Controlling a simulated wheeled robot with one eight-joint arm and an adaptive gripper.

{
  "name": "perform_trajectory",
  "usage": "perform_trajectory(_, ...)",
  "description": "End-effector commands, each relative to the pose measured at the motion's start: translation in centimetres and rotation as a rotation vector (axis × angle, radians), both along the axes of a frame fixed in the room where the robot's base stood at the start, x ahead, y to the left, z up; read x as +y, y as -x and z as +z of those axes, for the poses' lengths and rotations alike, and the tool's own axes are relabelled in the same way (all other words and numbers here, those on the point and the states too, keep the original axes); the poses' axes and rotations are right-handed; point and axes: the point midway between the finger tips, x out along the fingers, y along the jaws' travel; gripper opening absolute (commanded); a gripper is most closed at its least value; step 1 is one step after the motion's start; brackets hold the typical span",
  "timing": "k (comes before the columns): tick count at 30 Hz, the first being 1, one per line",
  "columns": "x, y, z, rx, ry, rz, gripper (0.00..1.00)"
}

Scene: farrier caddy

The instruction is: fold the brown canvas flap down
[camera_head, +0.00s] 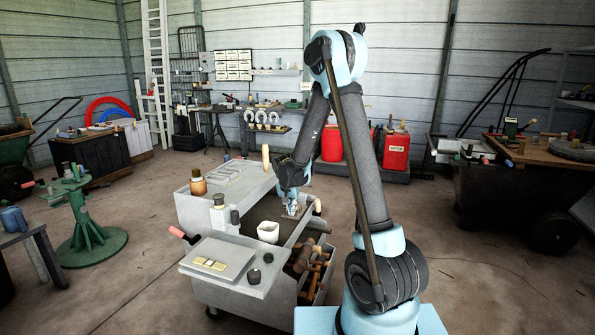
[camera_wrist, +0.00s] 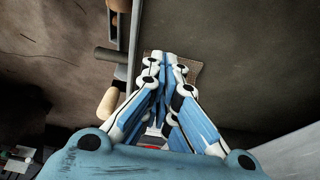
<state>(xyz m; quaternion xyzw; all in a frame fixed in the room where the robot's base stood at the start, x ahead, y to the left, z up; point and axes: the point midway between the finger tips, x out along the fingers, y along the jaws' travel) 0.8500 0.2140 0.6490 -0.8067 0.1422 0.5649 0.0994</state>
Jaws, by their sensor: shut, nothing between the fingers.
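My gripper (camera_head: 292,207) points down into the right end of the grey caddy's (camera_head: 225,255) middle well. In the wrist view its fingers (camera_wrist: 165,62) are shut together with nothing between them. A small brown woven patch (camera_wrist: 194,72) shows just behind and beside the fingertips; it looks like the canvas flap. The fingers hide part of it, and I cannot tell whether they touch it or how far it is folded. In the head view my gripper covers that spot, and the flap cannot be made out.
Wooden-handled tools (camera_head: 308,258) hang along the caddy's right side. A bottle (camera_head: 198,184) and an upright wooden handle (camera_head: 266,158) stand on its back part. The well floor (camera_wrist: 260,70) beside the fingers is bare.

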Motion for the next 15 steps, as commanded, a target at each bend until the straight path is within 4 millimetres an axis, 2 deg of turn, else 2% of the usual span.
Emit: perform_trajectory(15,-0.27,-0.76,0.34,0.000,0.000,0.000,0.00)
